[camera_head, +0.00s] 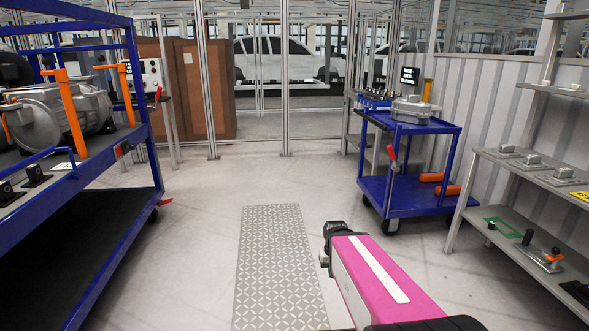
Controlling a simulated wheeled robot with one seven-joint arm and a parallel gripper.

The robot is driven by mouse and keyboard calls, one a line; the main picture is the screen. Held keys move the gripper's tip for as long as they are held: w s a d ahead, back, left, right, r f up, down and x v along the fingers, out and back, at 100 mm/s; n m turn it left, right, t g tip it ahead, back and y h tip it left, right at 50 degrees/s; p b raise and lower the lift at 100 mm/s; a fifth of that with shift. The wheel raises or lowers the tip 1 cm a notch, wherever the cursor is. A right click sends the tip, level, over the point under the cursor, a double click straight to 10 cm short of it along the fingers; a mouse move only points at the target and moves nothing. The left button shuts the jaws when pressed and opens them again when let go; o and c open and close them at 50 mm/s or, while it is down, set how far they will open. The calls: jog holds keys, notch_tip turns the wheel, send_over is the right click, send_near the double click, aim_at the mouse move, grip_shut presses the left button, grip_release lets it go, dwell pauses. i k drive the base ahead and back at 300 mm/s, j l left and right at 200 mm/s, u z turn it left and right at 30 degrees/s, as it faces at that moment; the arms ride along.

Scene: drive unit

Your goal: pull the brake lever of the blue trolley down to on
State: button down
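A small blue trolley (420,128) on casters stands right of centre, against the ribbed wall. A red lever (393,154) shows at its left front, tilted and pointing upward, apart from my arm. A grey metal part (413,109) sits on its top, and orange pieces (447,189) lie on its lower shelf. My pink arm reaches in from the bottom, in front of the trolley and left of it. The dark end of my arm (334,231) is over the floor; I cannot make out its fingers or whether they are open.
A large blue wheeled rack (121,177) with engine parts and orange posts fills the left. Grey shelves (535,187) with small parts stand at the right. A patterned floor plate (277,262) lies in the middle. The floor between my arm and the trolley is clear.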

aim_at(396, 168)
jog(key=i+l+u, duration=0.1)
jog(key=i+l, duration=0.15)
jog(key=i+l+u, duration=0.1)
jog(key=i+l, duration=0.15)
jog(key=l, duration=0.2)
jog(key=i+l+u, duration=0.25)
jog(key=i+l, duration=0.25)
jog(key=l, duration=0.25)
jog(key=i+l+u, duration=0.1)
jog(key=l, duration=0.35)
jog(key=i, duration=0.1)
